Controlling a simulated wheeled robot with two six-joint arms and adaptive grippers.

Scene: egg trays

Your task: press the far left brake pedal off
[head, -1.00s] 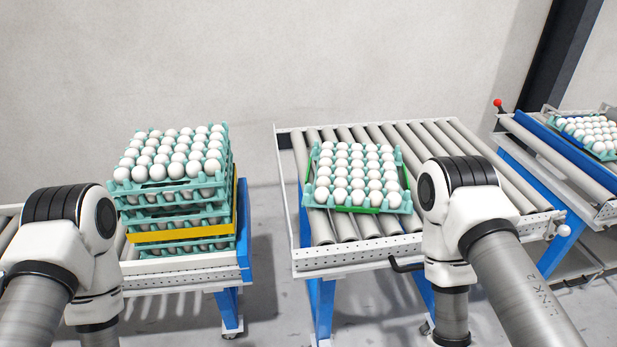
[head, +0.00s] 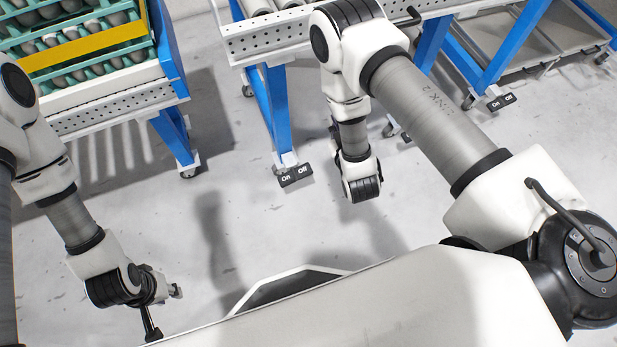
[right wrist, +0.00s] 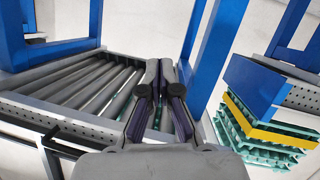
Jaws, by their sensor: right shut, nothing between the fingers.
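A black brake pedal pair marked On and Off (head: 295,176) sits at the foot of the middle conveyor's left blue leg in the head view. Its Off half is on the right. My right arm hangs to the right of this pedal, apart from it; its fingers are hidden in the head view. In the right wrist view my right gripper (right wrist: 161,75) is shut and empty, its two fingers side by side. My left gripper (head: 163,305) is low at the lower left, partly seen, and its opening is unclear. No pedal is clear in the right wrist view.
Another On/Off pedal (head: 501,102) is at the right conveyor's foot. A third pedal is partly hidden behind my right arm. A left stand (head: 125,105) holds stacked egg trays. Open grey floor (head: 240,220) lies between the stands and me.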

